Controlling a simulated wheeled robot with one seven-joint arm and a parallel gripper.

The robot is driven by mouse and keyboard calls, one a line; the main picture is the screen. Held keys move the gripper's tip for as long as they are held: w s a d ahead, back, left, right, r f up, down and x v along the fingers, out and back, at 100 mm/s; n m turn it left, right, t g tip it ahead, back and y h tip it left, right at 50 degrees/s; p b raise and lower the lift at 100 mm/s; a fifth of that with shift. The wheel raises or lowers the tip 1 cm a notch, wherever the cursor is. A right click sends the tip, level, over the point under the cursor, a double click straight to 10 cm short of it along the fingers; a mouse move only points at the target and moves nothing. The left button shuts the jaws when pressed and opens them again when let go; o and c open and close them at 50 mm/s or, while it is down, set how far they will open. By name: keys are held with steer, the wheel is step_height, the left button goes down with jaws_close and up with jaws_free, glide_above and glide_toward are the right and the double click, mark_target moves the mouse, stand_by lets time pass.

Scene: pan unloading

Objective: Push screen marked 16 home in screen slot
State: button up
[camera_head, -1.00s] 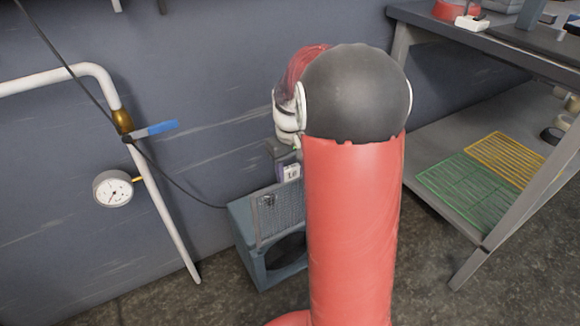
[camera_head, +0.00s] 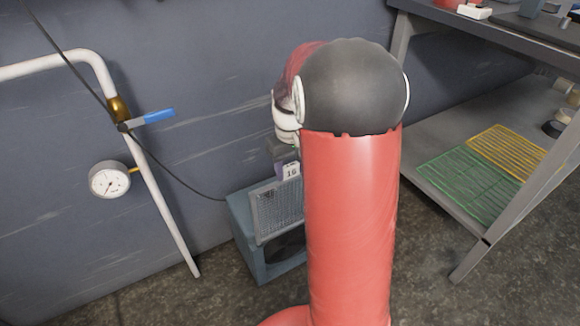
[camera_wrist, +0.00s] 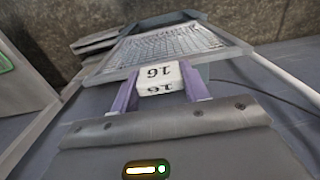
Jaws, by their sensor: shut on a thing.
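The screen marked 16 (camera_head: 276,212) is a grey mesh panel with a white tab numbered 16. In the head view it stands nearly upright at the blue-grey box (camera_head: 242,232), over the upper part of its dark round opening. My gripper (camera_wrist: 160,84) is shut on the tab, a purple finger on each side. The mesh (camera_wrist: 175,43) stretches away from the fingers in the wrist view. In the head view, my gripper (camera_head: 284,158) is above the screen, partly behind my arm. My arm hides the box's right side; how deep the screen sits in the slot cannot be told.
A white pipe with a blue-handled valve (camera_head: 152,117) and a gauge (camera_head: 109,180) is on the wall at left. A cable runs down to the box. A metal bench (camera_head: 480,38) stands at right, with green (camera_head: 462,185) and yellow (camera_head: 508,150) racks on its lower shelf.

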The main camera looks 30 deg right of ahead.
step_height(320, 180, down, 11)
steer(key=b, duration=0.7)
steer(key=shift+f+b, duration=0.15)
steer(key=shift+b, duration=0.15)
stand_by(6.5)
